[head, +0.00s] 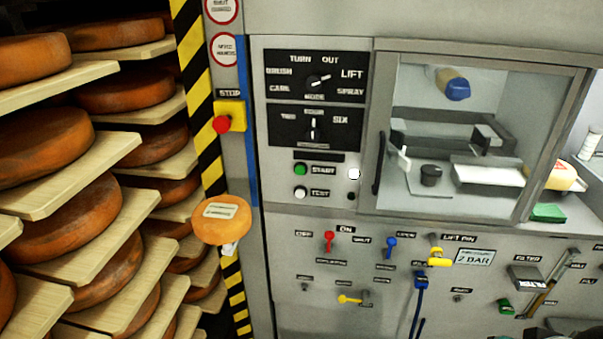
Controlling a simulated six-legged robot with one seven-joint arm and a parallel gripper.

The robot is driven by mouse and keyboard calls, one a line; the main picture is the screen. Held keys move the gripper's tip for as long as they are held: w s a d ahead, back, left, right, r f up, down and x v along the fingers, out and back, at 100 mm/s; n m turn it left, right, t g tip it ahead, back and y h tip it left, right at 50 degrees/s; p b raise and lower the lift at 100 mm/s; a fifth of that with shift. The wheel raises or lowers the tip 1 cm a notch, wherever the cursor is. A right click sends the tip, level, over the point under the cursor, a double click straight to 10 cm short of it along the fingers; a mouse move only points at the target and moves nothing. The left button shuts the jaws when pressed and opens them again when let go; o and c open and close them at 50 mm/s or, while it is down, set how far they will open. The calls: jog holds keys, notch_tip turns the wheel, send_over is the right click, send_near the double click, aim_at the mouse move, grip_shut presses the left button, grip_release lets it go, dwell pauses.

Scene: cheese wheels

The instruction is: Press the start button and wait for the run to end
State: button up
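The green start button (300,169) sits on the grey control panel (257,120), left of the label START. The white test button (300,192) is just below it. A round white lamp or button (354,174) is right of the START label, with a small dark round part below it. The upper mode dial (314,83) has its pointer towards LIFT. The lower dial (313,130) points upward, beside the label SIX. I cannot tell whether the start button is pressed in. My gripper cannot be made out in the head view.
A red stop button (222,124) on a yellow box is left of the panel. A glazed door (470,140) covers the machine chamber at right. Shelves of cheese wheels (45,145) fill the left. A tagged round piece (222,220) hangs below stop. Coloured valves (329,241) line the lower panel.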

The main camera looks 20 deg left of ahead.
jog(key=shift+c, duration=0.2)
grip_shut()
dwell(1.6)
